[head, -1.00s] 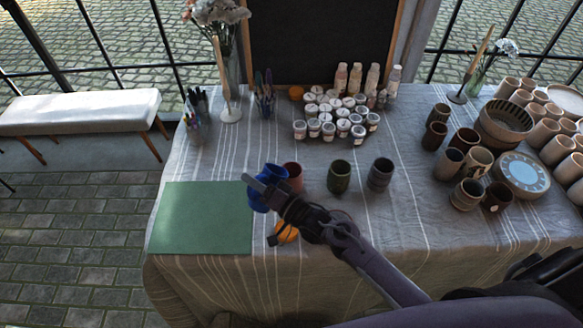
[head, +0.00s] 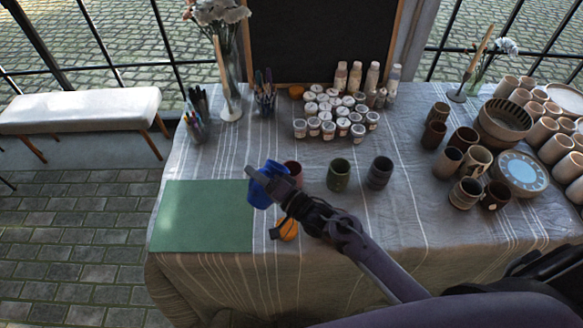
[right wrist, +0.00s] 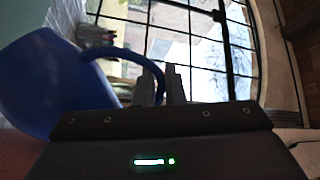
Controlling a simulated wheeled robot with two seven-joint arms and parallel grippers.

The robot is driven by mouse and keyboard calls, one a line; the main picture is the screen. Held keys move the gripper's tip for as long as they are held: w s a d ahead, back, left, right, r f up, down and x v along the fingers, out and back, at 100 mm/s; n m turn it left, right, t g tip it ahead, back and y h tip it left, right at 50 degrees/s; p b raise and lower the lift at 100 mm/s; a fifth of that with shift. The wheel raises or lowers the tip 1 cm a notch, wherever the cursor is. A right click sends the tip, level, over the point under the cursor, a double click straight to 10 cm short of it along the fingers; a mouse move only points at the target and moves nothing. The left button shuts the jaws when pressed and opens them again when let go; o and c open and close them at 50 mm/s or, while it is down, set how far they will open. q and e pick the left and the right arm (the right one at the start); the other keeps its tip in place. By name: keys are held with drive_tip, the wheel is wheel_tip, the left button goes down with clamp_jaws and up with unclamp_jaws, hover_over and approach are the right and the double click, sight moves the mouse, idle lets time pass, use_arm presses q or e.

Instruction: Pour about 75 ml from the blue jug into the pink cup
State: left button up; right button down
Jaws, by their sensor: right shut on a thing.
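The blue jug (head: 259,196) hangs over the table's front part, right of the green mat, and looks tilted. It also fills the left of the right wrist view (right wrist: 45,85), where its curved handle (right wrist: 128,56) runs to the fingers. My right gripper (head: 272,182) is shut on the blue jug, by the handle. I cannot see any liquid or stream. My left gripper is not in view.
A green mat (head: 203,216) lies at front left. An orange round thing (head: 288,229) is beneath my right arm. A green cup (head: 339,175) and a grey cup (head: 379,172) stand right of the pink cup. Paint jars (head: 329,129) stand behind; pottery crowds the right.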

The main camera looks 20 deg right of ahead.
sight(251, 191)
drive_tip(key=shift+w+d+r+m+t+p, duration=0.15)
drive_tip(key=shift+w+d+r+m+p, duration=0.1)
drive_tip(key=shift+d+r+m, duration=0.25)
drive_tip(key=shift+w+d+r+m+t+p, duration=0.1)
drive_tip(key=shift+d+r+m+p, duration=0.1)
drive_tip(key=shift+r+m, duration=0.4)
drive_tip(key=shift+w+d+r+m+t+p, duration=0.2)
drive_tip(key=shift+d+r+m+p, duration=0.1)
drive_tip(key=shift+m, duration=0.4)
idle(2.1)
drive_tip(key=a+f+n, duration=0.1)
drive_tip(key=s+a+f+n+b, duration=0.1)
drive_tip(key=n, duration=0.1)
drive_tip(key=a+f+n+g+b, duration=0.1)
drive_tip(key=f+n, duration=0.1)
drive_tip(key=shift+s, duration=0.3)
drive_tip(key=shift+s+a+f+n+g+b, duration=0.2)
drive_tip(key=shift+a+f+n+b, duration=0.15)
drive_tip(key=shift+f+n+b, duration=0.2)
drive_tip(key=shift+s+a+f+n+g+b, duration=0.1)
drive_tip(key=shift+s+a+f+n+b, duration=0.1)
drive_tip(key=shift+a+f+n+b, duration=0.3)
drive_tip(key=shift+d+f, duration=0.15)
drive_tip(key=shift+f, duration=0.05)
idle(0.6)
